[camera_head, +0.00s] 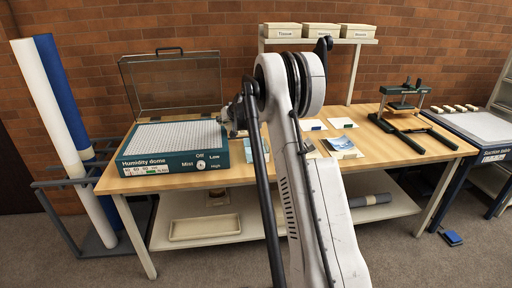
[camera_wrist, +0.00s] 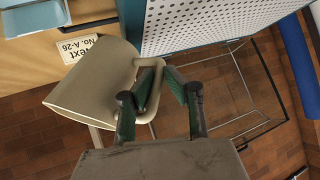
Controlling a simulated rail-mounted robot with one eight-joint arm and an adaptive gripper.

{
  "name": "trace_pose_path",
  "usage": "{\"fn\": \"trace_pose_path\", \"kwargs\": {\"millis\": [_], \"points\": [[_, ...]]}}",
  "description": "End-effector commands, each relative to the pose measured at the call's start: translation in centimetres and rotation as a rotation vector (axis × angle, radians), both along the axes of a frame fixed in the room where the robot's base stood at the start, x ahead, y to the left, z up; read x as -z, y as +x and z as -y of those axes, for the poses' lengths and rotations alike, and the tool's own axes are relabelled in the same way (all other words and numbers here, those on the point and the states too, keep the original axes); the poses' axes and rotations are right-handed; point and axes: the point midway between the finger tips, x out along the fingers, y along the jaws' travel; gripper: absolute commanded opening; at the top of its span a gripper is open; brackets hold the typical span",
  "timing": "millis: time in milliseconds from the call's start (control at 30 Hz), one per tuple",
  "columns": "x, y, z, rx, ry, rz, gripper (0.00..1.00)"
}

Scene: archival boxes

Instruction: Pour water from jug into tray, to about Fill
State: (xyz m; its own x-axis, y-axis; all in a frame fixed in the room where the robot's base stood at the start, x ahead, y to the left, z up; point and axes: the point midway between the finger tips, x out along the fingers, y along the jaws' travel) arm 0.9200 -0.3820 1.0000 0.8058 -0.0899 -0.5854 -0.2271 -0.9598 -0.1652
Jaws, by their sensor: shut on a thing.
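In the wrist view a beige jug (camera_wrist: 95,85) hangs at the left, tilted. Its wide rim faces the lower left; its inside and any water are hidden. My gripper (camera_wrist: 160,73) is shut on the jug's handle (camera_wrist: 151,100). In the head view my arm hides most of the gripper and the jug. The teal humidity dome (camera_head: 190,160) has a white perforated top (camera_head: 172,137), which also shows at the top of the wrist view (camera_wrist: 205,22). A shallow beige tray (camera_head: 205,227) lies on the lower shelf. I see no Fill mark.
The dome's clear lid (camera_head: 170,85) stands open behind it. The wooden table (camera_head: 385,150) holds papers, a blue picture (camera_head: 342,146) and a dark green press (camera_head: 405,95). Boxes (camera_head: 322,31) sit on a raised shelf. Tall rolls (camera_head: 50,105) stand at the left.

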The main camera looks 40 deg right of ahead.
Motion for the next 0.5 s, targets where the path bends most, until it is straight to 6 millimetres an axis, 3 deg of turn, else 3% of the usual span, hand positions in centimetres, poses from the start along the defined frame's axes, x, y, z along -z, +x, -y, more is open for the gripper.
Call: {"fn": "trace_pose_path", "kwargs": {"millis": [500], "points": [[-0.19,-0.31,0.29,-0.003,0.036,0.086,0.0]]}}
